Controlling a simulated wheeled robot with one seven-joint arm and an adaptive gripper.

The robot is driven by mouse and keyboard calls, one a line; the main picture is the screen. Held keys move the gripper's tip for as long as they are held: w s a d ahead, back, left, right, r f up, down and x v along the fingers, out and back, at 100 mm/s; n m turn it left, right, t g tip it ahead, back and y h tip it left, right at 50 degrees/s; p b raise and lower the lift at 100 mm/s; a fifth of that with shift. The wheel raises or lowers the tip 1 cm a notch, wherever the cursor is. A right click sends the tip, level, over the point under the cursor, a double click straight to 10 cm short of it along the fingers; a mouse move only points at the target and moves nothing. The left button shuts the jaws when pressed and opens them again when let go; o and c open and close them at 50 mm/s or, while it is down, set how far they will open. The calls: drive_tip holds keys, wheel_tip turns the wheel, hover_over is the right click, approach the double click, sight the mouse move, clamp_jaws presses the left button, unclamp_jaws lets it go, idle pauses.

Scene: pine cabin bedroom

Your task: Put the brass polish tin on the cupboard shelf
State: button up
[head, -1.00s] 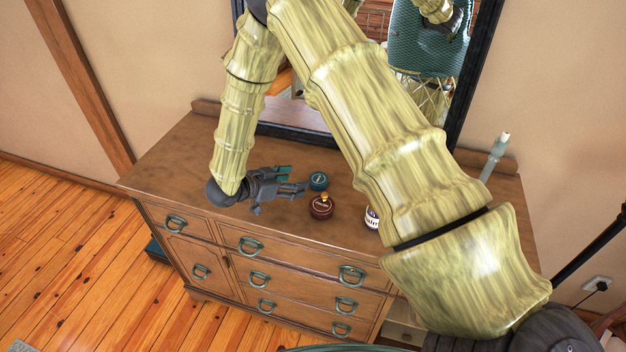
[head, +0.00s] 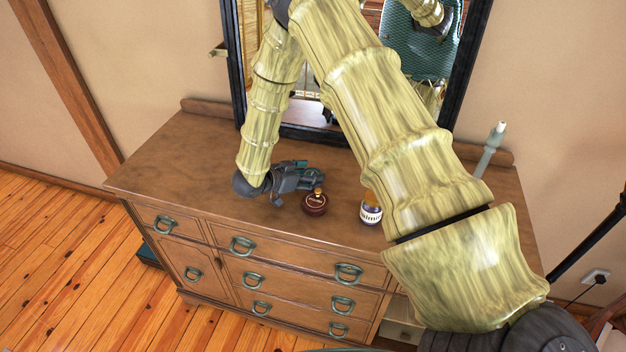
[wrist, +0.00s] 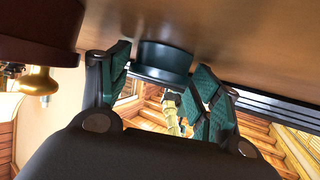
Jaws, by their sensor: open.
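A teal round tin (wrist: 163,60) stands on the dresser top, between and just beyond my fingers in the wrist view. In the head view my gripper hides it. A dark red round tin with a brass knob (head: 315,204) stands just in front of my gripper; it also fills the upper left of the wrist view (wrist: 38,38). Its label is too small to read surely, so I cannot tell which tin is the brass polish. My gripper (head: 318,176) is open and low over the dresser top, its fingers pointing right. I cannot make out a cupboard shelf.
The wooden dresser (head: 190,155) has several drawers and a door at its lower left. A labelled jar (head: 370,214) stands right of the red tin. A pale bottle (head: 490,150) stands at the back right. A black-framed mirror (head: 241,75) is behind. The dresser top's left is clear.

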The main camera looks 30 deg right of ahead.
drive_tip(key=shift+c, duration=0.5)
drive_tip(key=c, duration=0.8)
drive_tip(key=shift+r, duration=0.15)
drive_tip(key=shift+c, duration=0.2)
